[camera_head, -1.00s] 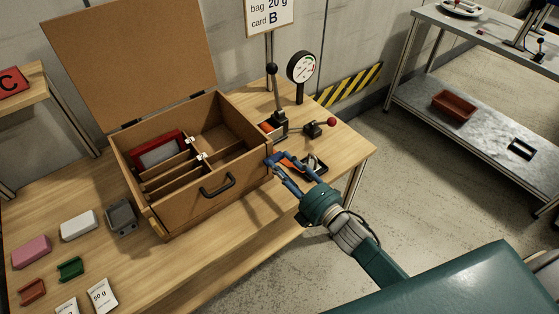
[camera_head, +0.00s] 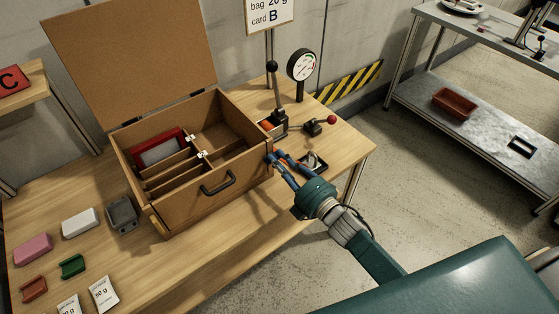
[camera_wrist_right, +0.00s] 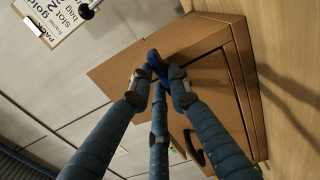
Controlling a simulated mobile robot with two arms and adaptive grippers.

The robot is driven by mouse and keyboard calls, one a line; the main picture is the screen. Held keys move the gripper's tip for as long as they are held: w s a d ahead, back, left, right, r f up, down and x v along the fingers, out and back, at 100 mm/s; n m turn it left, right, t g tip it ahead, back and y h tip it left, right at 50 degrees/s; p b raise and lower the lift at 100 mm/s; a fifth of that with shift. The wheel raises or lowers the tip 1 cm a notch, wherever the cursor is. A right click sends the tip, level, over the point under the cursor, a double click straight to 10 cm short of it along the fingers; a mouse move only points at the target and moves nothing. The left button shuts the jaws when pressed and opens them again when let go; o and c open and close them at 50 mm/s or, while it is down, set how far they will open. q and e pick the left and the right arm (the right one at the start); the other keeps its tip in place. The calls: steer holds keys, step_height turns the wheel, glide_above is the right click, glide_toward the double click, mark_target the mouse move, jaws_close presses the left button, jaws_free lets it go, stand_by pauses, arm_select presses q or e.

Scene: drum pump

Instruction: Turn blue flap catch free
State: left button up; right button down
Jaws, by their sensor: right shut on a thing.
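The brown wooden box (camera_head: 190,208) stands on the table with its lid up. Its blue flap catch (camera_wrist_right: 153,58) shows in the right wrist view between my fingertips, against the box's side wall. In the head view my fingers mostly cover the catch. My right gripper (camera_head: 274,161) is at the box's right front corner, its dark blue fingers drawn together on the catch. In the right wrist view my right gripper (camera_wrist_right: 156,78) has its fingers converging on the catch. How far the catch is turned is not clear. My left gripper is not in view.
A black handle (camera_head: 217,183) sticks out of the box front. Right of the box are a small black tray (camera_head: 318,163), a red-knobbed lever (camera_head: 331,120) and a gauge (camera_head: 301,65). White, pink, grey and green pieces and weight bags lie at the left.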

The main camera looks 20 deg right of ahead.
steer(key=m, duration=0.4)
steer(key=shift+d+p, duration=0.1)
steer(key=shift+p, duration=0.3)
steer(key=m+p, duration=0.1)
steer(key=m, duration=0.4)
steer(key=shift+d+f, duration=0.1)
steer(key=m, duration=0.4)
steer(key=shift+d+f+m, duration=0.1)
steer(key=shift+f+m, duration=0.05)
steer(key=shift+m, duration=0.25)
steer(key=shift+f+m, duration=0.1)
steer(key=shift+m, duration=1.8)
steer(key=c, duration=1.6)
jaws_free()
steer(key=shift+c, duration=0.2)
